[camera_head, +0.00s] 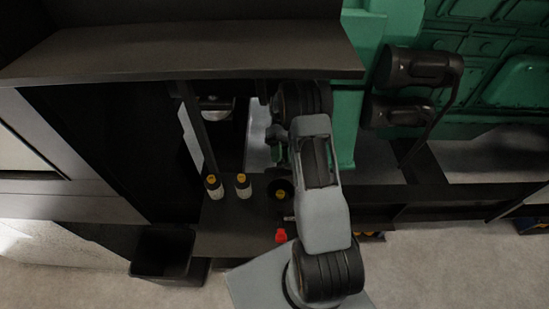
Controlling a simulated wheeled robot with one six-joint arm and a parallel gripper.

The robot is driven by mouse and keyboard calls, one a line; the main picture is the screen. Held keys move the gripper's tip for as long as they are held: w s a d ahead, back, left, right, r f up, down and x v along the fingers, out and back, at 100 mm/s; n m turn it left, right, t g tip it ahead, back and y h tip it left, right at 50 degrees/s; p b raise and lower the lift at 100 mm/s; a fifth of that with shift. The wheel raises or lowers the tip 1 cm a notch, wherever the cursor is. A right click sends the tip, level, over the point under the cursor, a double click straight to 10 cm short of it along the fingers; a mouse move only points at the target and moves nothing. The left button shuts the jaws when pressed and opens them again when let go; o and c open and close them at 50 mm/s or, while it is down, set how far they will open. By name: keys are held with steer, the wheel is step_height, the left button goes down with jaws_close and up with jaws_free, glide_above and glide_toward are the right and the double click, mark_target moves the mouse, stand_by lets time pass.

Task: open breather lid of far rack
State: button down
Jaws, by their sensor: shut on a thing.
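My grey arm reaches up through the middle of the head view and bends back at a dark joint under the overhanging shelf. My gripper (279,152) shows only in part, left of the arm, beside the green machine. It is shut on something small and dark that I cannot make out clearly. A dark round part with a yellow centre (280,194) lies just below the gripper, partly behind the arm. I cannot tell whether it is a breather lid. No breather lid of the far rack can be clearly told, and its angle is hidden.
A dark shelf (190,50) overhangs the work area. Two yellow-capped bottles, one on the left (214,187) and one on the right (243,187), stand on a dark platform. A green genset (480,80) fills the upper right. A black bin (163,258) stands lower left. Floor is open at the front.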

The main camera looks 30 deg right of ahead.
steer(key=shift+w+d+f+g, duration=0.1)
steer(key=shift+w+g, duration=0.15)
steer(key=shift+g, duration=0.05)
stand_by(0.4)
steer(key=c, duration=0.8)
jaws_free()
steer(key=shift+c, duration=0.2)
